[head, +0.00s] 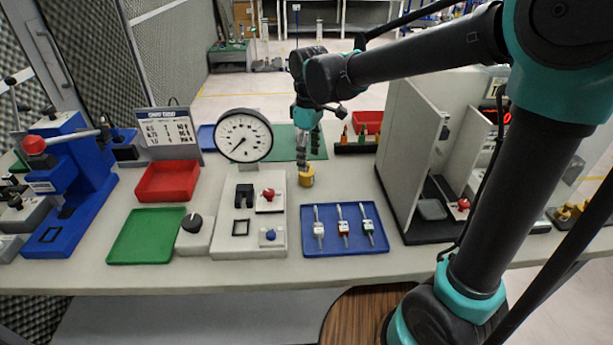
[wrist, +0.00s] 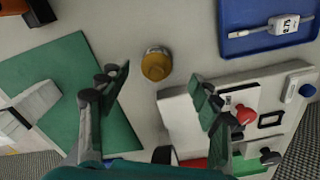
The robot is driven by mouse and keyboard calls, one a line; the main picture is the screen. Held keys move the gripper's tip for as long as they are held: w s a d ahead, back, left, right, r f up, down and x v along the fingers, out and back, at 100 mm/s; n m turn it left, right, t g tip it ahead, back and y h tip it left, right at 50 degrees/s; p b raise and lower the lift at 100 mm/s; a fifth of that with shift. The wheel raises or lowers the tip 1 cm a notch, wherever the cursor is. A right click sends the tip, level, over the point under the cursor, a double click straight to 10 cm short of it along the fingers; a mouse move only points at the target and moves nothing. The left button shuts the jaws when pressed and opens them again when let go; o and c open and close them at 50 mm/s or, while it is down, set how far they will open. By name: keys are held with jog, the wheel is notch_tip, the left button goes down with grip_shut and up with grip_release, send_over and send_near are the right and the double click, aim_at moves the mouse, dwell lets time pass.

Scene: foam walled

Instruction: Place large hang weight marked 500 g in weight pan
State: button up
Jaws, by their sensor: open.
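A brass-coloured weight (head: 306,179) stands alone on the light bench, near the middle. In the wrist view the weight (wrist: 156,66) lies ahead of and between my open fingers, and nothing touches it. Its marking is not readable. My gripper (head: 307,147) is above and just behind the weight in the head view; its two spread fingers also show in the wrist view (wrist: 160,84), empty. A small dark grey pan (head: 432,209) sits inside the open-fronted grey enclosure at the right; I cannot tell whether it is the weight pan.
A blue tray (head: 344,246) with several tagged items lies in front of the weight. A fixture plate with a dial gauge (head: 243,136) is to the left, a green mat (head: 284,143) behind. The enclosure wall (head: 405,150) stands to the right. More brass pieces (head: 566,213) lie far right.

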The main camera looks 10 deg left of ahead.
jog(key=f, duration=0.2)
jog(key=a+f, duration=0.1)
jog(key=f, duration=0.1)
jog(key=shift+w+f, duration=0.1)
jog(key=shift+w, duration=0.2)
jog(key=shift+d+f, duration=0.1)
jog(key=shift+f, duration=0.4)
jog(key=shift+c, duration=0.6)
grip_shut()
